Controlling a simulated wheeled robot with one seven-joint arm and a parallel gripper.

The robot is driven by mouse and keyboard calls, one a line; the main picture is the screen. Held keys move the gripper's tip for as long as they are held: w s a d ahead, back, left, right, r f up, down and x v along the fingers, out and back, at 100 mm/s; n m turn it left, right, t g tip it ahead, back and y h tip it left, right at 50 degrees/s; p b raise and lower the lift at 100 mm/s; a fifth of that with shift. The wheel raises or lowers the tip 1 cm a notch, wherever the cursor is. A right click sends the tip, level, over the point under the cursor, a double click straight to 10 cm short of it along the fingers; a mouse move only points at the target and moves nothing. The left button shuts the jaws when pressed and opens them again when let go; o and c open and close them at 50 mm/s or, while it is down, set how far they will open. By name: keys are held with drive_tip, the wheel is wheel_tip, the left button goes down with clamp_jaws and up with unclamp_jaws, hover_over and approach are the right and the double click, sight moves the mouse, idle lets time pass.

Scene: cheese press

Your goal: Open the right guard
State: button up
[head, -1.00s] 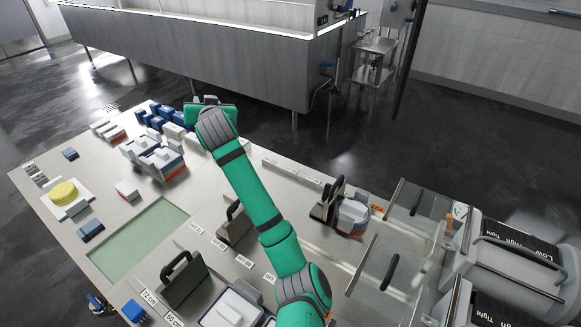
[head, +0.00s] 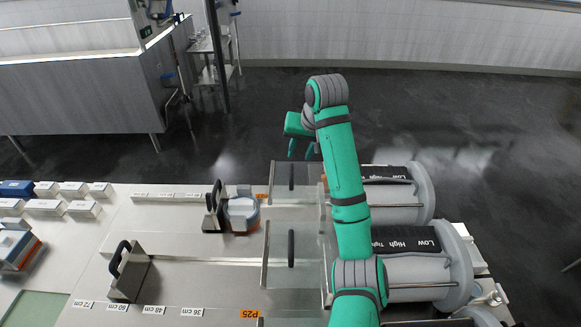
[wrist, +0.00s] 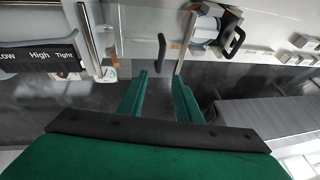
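Clear guards with dark upright handles stand in front of the press cylinders in the head view. The far guard's handle (head: 291,176) and the nearer guard's handle (head: 291,248) both show. I cannot tell for certain which one is the right guard. My gripper (head: 303,152) is open and empty, fingers down, just beyond the far guard, above the floor side of the table. In the wrist view my gripper (wrist: 160,80) has its two green fingers apart, and one dark guard handle (wrist: 161,50) is ahead between them, not touched.
The far press (head: 425,195) and near press (head: 445,268) carry Low, High and Tight labels. A round mould (head: 241,214) and a grey block with a black handle (head: 213,212) stand left of the far guard. The floor beyond the table is clear.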

sight(292, 169)
drive_tip(key=x, duration=1)
drive_tip(key=shift+a+f, duration=0.1)
drive_tip(key=shift+f, duration=0.25)
drive_tip(key=shift+w, duration=0.1)
clamp_jaws()
